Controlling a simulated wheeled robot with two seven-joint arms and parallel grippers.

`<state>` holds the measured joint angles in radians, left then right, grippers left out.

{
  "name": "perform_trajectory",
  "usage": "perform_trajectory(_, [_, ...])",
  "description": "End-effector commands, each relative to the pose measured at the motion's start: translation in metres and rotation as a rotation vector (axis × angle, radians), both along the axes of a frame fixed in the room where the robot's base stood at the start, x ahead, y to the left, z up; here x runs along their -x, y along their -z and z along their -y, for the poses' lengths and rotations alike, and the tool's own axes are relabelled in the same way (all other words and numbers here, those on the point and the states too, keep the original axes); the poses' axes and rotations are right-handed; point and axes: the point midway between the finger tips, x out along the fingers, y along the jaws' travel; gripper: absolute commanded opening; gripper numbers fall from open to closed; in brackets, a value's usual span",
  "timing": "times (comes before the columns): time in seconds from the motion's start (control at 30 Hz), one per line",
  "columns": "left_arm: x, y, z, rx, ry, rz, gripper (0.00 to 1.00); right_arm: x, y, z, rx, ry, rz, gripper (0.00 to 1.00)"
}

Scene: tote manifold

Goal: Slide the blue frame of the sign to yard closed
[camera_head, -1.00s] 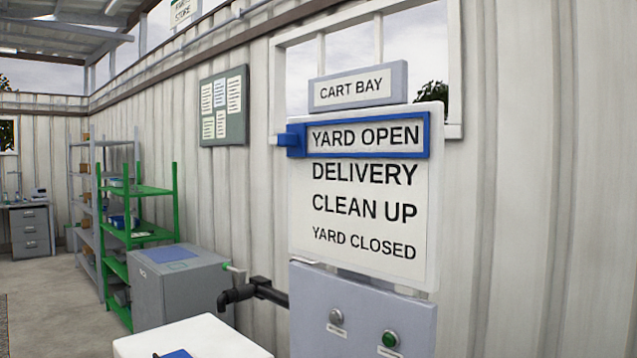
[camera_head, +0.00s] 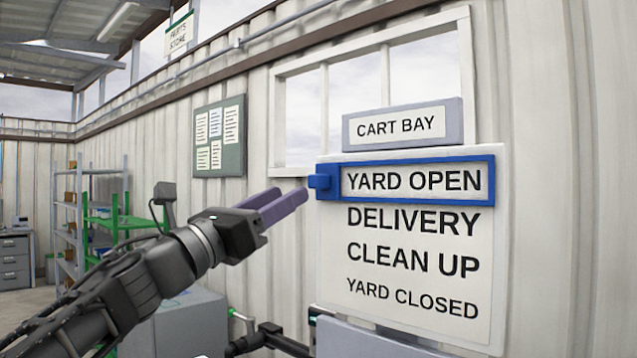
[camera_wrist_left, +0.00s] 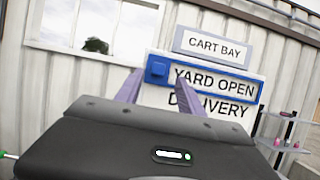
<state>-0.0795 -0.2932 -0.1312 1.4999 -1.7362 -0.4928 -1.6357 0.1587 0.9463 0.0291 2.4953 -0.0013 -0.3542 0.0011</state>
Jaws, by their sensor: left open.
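The white sign (camera_head: 400,325) hangs on the wall and lists YARD OPEN, DELIVERY, CLEAN UP and YARD CLOSED from top to bottom. The blue frame (camera_head: 420,162) surrounds YARD OPEN, the top line. Its blue tab (camera_head: 321,182) sticks out at the frame's left end. My left gripper (camera_head: 284,207) is open, its purple fingers pointing at the tab from the left, apart from it in the head view. In the left wrist view the blue tab (camera_wrist_left: 157,69) shows between the open fingertips (camera_wrist_left: 158,84). My right gripper is not in view.
A CART BAY plate (camera_head: 402,127) stands just above the sign, in front of a window. A grey box (camera_head: 190,325) and a black pipe with a tap (camera_head: 268,338) are below my left arm. Green shelving (camera_head: 100,225) stands farther left.

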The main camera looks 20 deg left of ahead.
Motion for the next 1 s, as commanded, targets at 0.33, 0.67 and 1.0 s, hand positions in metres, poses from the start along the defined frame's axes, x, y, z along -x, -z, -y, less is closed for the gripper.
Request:
perform_trajectory(0.33, [-0.004,-0.001,0.001,0.003,0.002,-0.003,0.45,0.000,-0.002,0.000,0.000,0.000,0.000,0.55])
perform_trajectory(0.67, [-0.040,-0.018,0.014,0.004,0.002,-0.005,0.45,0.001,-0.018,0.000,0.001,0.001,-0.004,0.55])
perform_trajectory(1.0, [-0.069,-0.029,0.024,0.005,0.001,-0.004,0.45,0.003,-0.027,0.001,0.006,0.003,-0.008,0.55])
